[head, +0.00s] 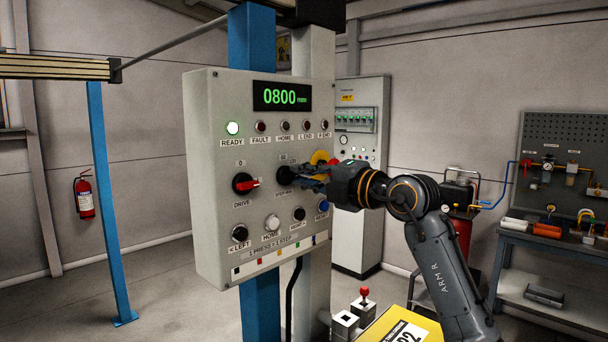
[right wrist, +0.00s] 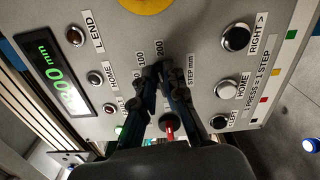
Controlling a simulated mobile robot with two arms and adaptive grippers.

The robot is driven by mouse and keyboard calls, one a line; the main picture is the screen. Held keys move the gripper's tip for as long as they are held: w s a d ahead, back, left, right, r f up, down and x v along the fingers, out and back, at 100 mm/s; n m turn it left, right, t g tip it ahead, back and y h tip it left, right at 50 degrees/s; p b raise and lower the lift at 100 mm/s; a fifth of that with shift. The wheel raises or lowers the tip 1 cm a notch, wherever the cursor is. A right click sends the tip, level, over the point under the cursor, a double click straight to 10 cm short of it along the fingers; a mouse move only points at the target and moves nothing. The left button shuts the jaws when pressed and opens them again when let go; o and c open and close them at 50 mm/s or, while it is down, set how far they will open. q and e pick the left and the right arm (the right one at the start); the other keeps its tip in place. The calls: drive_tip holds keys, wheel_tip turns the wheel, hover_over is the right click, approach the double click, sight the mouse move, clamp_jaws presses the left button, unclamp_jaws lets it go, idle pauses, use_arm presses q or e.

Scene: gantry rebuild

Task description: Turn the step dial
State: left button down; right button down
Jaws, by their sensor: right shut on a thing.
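The step dial (head: 284,175) is a round black knob on the grey control panel (head: 222,110), above the STEP mm label. My right gripper (head: 300,175) reaches it from the right in the head view, with its fingers closed on the knob. In the right wrist view the two dark fingers (right wrist: 164,72) come together by the STEP mm label and the 100 and 200 marks. The fingers hide most of the dial there, so its exact setting cannot be read. My left gripper is in neither view.
The red-handled drive dial (head: 244,184) sits left of the step dial. The display (head: 282,96) reads 0800 mm and the READY lamp (head: 232,128) glows green. A yellow-and-red switch (head: 319,158) is partly behind my gripper. Push buttons (head: 272,222) line the panel below.

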drive_tip(key=shift+d+f+m, duration=0.1)
drive_tip(key=shift+m, duration=0.9)
drive_tip(key=c, duration=1.4)
unclamp_jaws()
drive_tip(key=shift+d, duration=0.1)
drive_tip(key=v, duration=1.2)
